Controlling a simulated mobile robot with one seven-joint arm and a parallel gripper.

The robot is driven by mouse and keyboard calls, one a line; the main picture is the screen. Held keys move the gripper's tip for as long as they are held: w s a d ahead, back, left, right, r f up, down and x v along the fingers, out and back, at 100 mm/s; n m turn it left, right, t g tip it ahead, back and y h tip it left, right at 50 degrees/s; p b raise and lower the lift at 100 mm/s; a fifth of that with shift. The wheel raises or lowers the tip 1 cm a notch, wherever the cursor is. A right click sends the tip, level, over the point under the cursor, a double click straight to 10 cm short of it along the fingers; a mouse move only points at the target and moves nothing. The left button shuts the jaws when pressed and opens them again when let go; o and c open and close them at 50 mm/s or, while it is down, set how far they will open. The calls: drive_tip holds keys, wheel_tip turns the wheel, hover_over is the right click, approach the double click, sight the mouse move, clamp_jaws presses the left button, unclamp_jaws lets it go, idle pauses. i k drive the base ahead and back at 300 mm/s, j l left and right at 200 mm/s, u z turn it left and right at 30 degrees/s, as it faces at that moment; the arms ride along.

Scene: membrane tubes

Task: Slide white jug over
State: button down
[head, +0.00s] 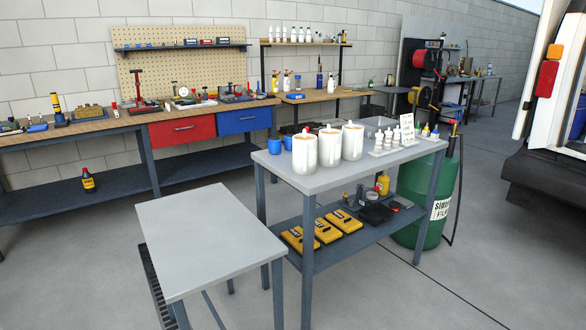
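Three large white jug-like containers stand upright in a row on the grey metal table. The left one (304,153) is nearest, the middle one (330,146) is just behind it, and the right one (353,141) is farthest right. Each shows some orange at its top. No single one stands out as the white jug. My gripper is not in the head view.
Blue cups (275,145) stand left of the containers and small white fittings (390,139) stand right. The table (318,182) has a lower shelf with yellow cases (339,221). A lower, empty grey table (208,235) is front left. A green drum (432,205) stands right.

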sight(331, 85)
drive_tip(key=i+j+u, duration=0.2)
drive_tip(key=j+u, duration=0.25)
drive_tip(key=i+j+u, duration=0.25)
drive_tip(key=j+u, duration=0.2)
drive_tip(key=i+j+u, duration=0.25)
drive_tip(key=u, duration=0.2)
drive_tip(key=i+j+u, duration=0.2)
drive_tip(key=i+u, duration=0.25)
drive_tip(key=i+j+z, duration=0.15)
drive_tip(key=i, duration=0.4)
drive_tip(key=i+j+z, duration=0.1)
drive_tip(key=i, duration=0.45)
drive_tip(key=i+j+z, duration=0.1)
drive_tip(key=i+z, duration=0.35)
drive_tip(key=i, duration=0.75)
drive_tip(key=i+j+z, duration=0.1)
drive_tip(key=i, duration=1.2)
drive_tip(key=i+z, duration=0.4)
drive_tip(key=i+j+z, duration=0.1)
drive_tip(key=i+z, duration=0.3)
drive_tip(key=i, duration=0.25)
drive_tip(key=i+z, duration=0.2)
drive_tip(key=z, duration=0.2)
drive_tip(key=i+z, duration=0.25)
drive_tip(key=z, duration=0.15)
drive_tip(key=i+z, duration=0.35)
drive_tip(key=i+l+z, duration=0.15)
drive_tip(key=i+z, duration=0.65)
drive_tip(key=z, duration=0.15)
